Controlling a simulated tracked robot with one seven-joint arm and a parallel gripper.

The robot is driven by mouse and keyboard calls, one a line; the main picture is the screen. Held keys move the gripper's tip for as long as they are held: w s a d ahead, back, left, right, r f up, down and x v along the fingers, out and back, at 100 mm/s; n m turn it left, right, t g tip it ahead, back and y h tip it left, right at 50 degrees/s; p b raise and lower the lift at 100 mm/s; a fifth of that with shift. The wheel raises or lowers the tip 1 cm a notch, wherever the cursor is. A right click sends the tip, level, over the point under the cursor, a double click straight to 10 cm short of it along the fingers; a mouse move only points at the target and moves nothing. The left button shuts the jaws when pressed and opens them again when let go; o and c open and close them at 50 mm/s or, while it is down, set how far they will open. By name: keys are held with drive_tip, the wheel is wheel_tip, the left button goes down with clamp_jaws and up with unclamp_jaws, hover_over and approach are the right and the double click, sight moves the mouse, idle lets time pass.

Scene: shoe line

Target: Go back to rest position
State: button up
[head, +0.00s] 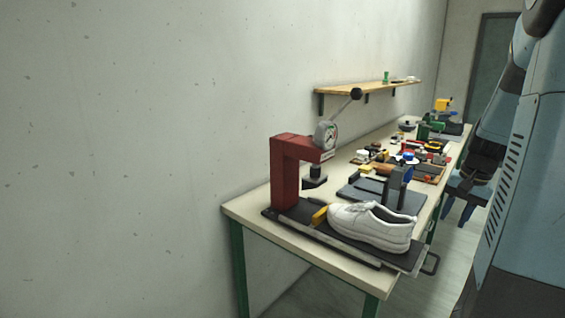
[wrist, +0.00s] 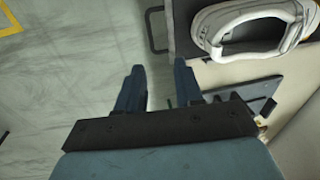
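My gripper (wrist: 160,88) shows in the wrist view with its two dark fingers apart and nothing between them. It is over the floor beside the bench edge. A white shoe (head: 372,226) lies on the dark base plate of a red press at the near end of the bench (head: 245,209). The shoe also shows at the top right of the wrist view (wrist: 255,27), apart from the fingers.
The red press (head: 284,172) with a gauge and lever stands at the bench's near left. Behind the shoe is a grey fixture (head: 394,190), then several small coloured parts and tools. A wooden shelf (head: 365,88) is on the wall. A blue stool (head: 466,188) stands right of the bench.

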drive_tip(key=s+a+r+n+t+h, duration=0.15)
drive_tip(key=a+r, duration=0.25)
drive_tip(key=a, duration=0.4)
drive_tip(key=s+a+r+n, duration=0.3)
drive_tip(key=a+r, duration=0.1)
drive_tip(key=a, duration=0.3)
drive_tip(key=s+a+r+n+t, duration=0.2)
drive_tip(key=s+a+r+n, duration=0.1)
drive_tip(key=s+a, duration=0.6)
drive_tip(key=shift+s+a+n+t, duration=0.3)
drive_tip(key=shift+a+n+t, duration=0.05)
drive_tip(key=shift+a+n, duration=0.1)
drive_tip(key=shift+r+y, duration=0.1)
drive_tip(key=shift+y, duration=0.15)
drive_tip(key=shift+a, duration=0.2)
